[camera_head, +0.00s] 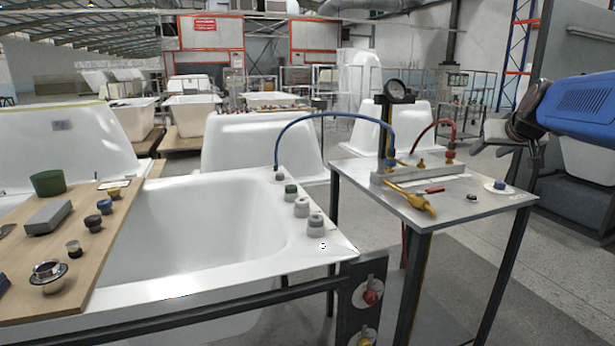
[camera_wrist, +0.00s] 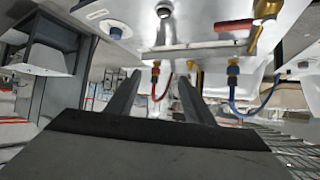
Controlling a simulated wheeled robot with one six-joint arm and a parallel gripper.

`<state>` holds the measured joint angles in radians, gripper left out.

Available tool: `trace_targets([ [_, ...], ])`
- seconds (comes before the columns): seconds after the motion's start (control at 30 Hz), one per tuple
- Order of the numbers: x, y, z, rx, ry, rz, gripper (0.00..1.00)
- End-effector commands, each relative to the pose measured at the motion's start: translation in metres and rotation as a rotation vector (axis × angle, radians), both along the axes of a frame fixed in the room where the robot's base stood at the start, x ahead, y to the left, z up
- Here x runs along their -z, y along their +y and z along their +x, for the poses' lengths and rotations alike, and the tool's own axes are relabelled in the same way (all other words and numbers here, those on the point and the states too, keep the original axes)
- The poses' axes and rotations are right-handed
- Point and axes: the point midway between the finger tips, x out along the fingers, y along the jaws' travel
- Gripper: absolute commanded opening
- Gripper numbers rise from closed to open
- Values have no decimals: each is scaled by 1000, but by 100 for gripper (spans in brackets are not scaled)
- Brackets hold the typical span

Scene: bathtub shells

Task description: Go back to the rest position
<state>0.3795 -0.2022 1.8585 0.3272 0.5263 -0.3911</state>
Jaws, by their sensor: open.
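My gripper (camera_head: 500,158) is at the right of the head view, on the blue arm, in the air beyond the right end of the small metal table (camera_head: 388,200). It is apart from everything there. In the wrist view its two dark fingers (camera_wrist: 158,92) stand apart with nothing between them. That view looks upside down, with the table's fittings at the top.
A wooden board (camera_head: 70,250) holds small parts. Grey floor shows at right.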

Motion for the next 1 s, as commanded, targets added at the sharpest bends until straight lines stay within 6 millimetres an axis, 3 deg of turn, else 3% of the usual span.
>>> trace_targets([
  [0.33, 23, 39, -35, -37, 58, 21, 47],
  [0.57, 51, 77, -76, -71, 124, 41, 47],
  [0.77, 96, 124, -142, -116, 223, 62, 47],
  [1.0, 170, 171, -244, -163, 378, 72, 47],
])
